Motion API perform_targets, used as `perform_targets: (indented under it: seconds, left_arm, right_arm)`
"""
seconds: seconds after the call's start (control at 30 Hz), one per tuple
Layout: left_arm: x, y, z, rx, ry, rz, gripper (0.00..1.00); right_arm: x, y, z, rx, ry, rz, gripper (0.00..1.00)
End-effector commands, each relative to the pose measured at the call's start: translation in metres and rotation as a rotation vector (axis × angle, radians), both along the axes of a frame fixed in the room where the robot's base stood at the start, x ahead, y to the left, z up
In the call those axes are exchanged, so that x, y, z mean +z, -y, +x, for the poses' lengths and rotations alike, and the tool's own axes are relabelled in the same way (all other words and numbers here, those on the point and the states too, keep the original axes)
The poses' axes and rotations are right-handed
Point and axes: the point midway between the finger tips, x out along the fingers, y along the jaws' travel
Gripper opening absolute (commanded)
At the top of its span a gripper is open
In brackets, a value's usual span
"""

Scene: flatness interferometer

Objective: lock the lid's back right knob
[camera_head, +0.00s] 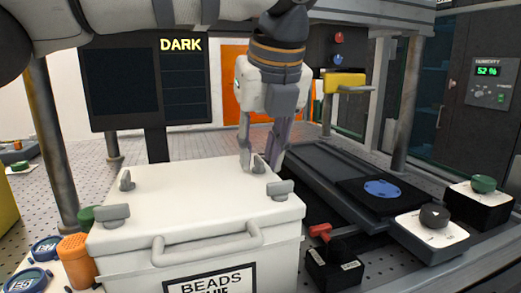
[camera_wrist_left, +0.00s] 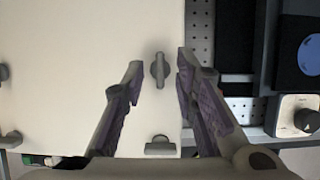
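The white box lid (camera_head: 190,190) has a grey knob at each corner. The back right knob (camera_head: 259,164) stands between the fingers of my left gripper (camera_head: 262,158). In the left wrist view this knob (camera_wrist_left: 159,70) is a narrow bar pointing up and down the picture. The left gripper (camera_wrist_left: 159,64) is open there, with a finger on each side and gaps to the knob. The front right knob (camera_head: 280,189) and front left knob (camera_head: 112,215) lie crosswise. The back left knob (camera_head: 126,181) looks narrow from the front. My right gripper is not in view.
A dark rail with a blue disc (camera_head: 382,189) runs right of the box. A black knob box (camera_head: 433,217) and a red-handled switch (camera_head: 322,232) stand nearby. An orange container (camera_head: 77,259) is at left. A dark screen (camera_head: 150,85) reading DARK stands behind.

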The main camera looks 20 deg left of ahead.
Motion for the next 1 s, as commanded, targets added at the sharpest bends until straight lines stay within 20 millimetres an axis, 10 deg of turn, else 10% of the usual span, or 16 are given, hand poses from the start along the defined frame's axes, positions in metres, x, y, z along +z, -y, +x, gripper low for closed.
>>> perform_targets:
  seconds: [0.23, 1.0]
  left_arm:
    - [0.0004, 0.0001, -0.0001, 0.0, 0.0, 0.0, 0.0]
    - [0.0009, -0.0028, -0.0016, -0.285, 0.0, -0.002, 0.0]
  right_arm:
    - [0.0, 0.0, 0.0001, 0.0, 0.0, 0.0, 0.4]
    - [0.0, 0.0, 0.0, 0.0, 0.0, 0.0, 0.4]
